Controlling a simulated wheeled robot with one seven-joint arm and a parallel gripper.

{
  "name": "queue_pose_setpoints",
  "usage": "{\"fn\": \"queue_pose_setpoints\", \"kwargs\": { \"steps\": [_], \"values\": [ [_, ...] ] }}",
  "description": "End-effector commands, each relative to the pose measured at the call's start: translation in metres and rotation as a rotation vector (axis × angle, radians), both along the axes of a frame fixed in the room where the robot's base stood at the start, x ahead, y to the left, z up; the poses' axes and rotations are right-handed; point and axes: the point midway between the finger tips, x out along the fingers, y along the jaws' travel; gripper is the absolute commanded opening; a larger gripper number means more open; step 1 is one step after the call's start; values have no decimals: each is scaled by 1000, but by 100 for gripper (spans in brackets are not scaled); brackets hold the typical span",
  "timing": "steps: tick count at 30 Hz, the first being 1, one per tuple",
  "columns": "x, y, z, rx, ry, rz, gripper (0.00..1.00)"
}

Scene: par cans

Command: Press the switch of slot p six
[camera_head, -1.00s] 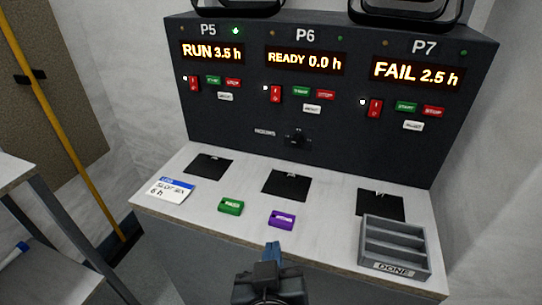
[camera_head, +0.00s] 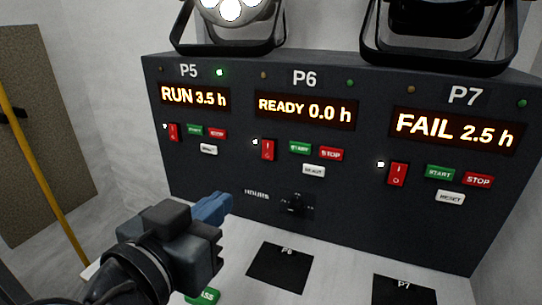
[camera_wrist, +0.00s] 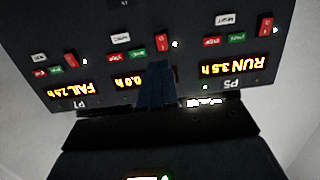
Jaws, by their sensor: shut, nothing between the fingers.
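The dark panel carries slots P5, P6 and P7. The P6 switch (camera_head: 268,150) is a red rocker under the P6 display (camera_head: 305,109), which reads READY 0.0 h. Beside the switch are a green START button (camera_head: 300,148), a red STOP button (camera_head: 331,154) and a white RESET button (camera_head: 314,171). My gripper (camera_head: 226,201), with blue fingers, is shut and empty in front of the panel, below and left of the P6 switch. In the wrist view, upside down, my fingers (camera_wrist: 158,85) cover part of the P6 display; the P6 switch (camera_wrist: 162,45) shows just above them.
The P5 switch (camera_head: 173,132) and P7 switch (camera_head: 398,174) flank P6. The P5 display (camera_head: 195,97) reads RUN 3.5 h and the P7 display (camera_head: 458,130) reads FAIL 2.5 h. Lamps (camera_head: 230,10) stand on top.

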Motion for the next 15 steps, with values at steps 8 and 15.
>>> {"fn": "queue_pose_setpoints", "kwargs": {
  "steps": [8, 15],
  "values": [
    [-1, 2, 3, 6, -5, -5, 0],
    [2, 0, 3, 6, -5, -6, 0]
  ]
}}
